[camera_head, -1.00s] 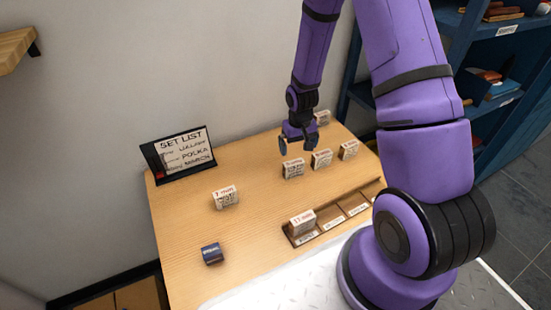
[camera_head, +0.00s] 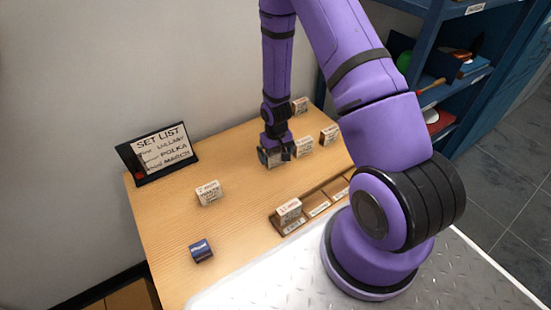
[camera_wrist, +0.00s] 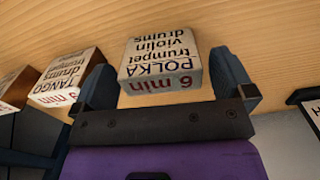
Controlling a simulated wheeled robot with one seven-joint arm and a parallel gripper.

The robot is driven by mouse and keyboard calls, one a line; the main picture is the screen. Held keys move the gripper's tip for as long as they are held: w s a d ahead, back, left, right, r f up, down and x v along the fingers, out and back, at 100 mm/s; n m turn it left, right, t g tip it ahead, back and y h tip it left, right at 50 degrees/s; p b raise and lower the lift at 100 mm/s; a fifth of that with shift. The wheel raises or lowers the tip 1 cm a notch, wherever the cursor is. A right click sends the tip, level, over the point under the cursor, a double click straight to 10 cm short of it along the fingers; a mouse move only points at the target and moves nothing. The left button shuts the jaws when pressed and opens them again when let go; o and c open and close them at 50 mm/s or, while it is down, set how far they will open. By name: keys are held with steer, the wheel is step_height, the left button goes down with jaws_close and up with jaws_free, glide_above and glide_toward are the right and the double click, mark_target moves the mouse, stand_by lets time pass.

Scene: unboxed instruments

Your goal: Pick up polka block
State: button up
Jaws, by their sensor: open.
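The polka block (camera_wrist: 160,62), a pale block printed "POLKA, trumpet, violin" and "6 min" in red, stands on the wooden table. In the wrist view my gripper (camera_wrist: 163,84) is open, with one finger at each side of this block. Small gaps seem to show beside it, and I cannot tell whether either finger touches. In the head view my gripper (camera_head: 275,154) is down at the table's far part, and it largely hides the block.
The tango block (camera_wrist: 66,82) stands just beside the left finger in the wrist view. Other blocks stand right of my gripper and at the left (camera_head: 208,194). One block (camera_head: 289,211) sits in the slotted rack (camera_head: 318,208).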

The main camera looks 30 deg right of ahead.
steer(key=shift+f, duration=1.1)
steer(key=shift+c, duration=0.5)
steer(key=c, duration=0.8)
steer(key=shift+o, duration=0.2)
steer(key=shift+r, duration=0.1)
